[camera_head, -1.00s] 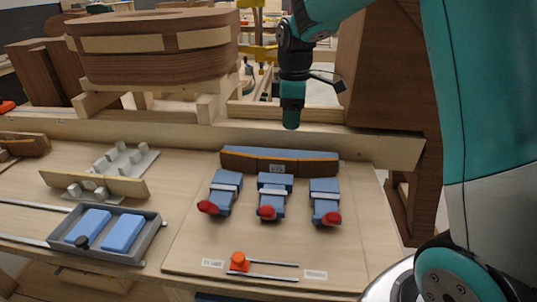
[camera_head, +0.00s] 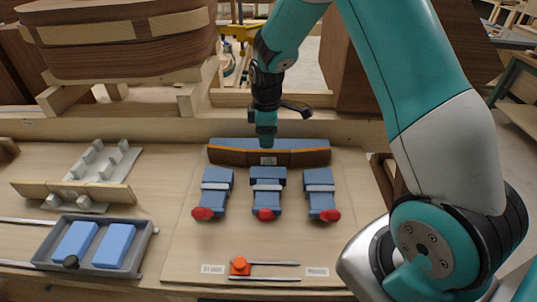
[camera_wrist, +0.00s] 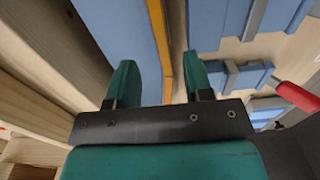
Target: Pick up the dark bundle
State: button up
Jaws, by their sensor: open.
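The dark bundle (camera_head: 235,156) is a dark brown, gently curved strip standing along the front of a blue curved form (camera_head: 225,143), at the back of the pale board. In the wrist view its thin orange-brown top edge (camera_wrist: 160,45) runs beside the blue form (camera_wrist: 115,25). My gripper (camera_head: 266,141) points down above the bundle's middle. In the wrist view my gripper (camera_wrist: 160,80) is open, with its two teal fingers apart and the bundle's edge showing between them. I cannot tell whether either finger touches it.
Three blue clamps with red knobs (camera_head: 265,214) stand close in front of the bundle. An orange-knobbed stop (camera_head: 240,266) sits at the board's front. A grey tray (camera_head: 142,248) with blue blocks lies left. A wooden beam (camera_head: 120,128) runs behind. The board between clamps and stop is clear.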

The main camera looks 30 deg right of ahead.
aim_at(268, 152)
jog(key=shift+s+d+f+p, duration=0.15)
jog(key=shift+f+p, duration=0.6)
jog(key=shift+f, duration=0.7)
jog(key=shift+s+a+f+p, duration=0.1)
jog(key=shift+f+p, duration=0.65)
jog(key=shift+f, duration=0.7)
grip_shut()
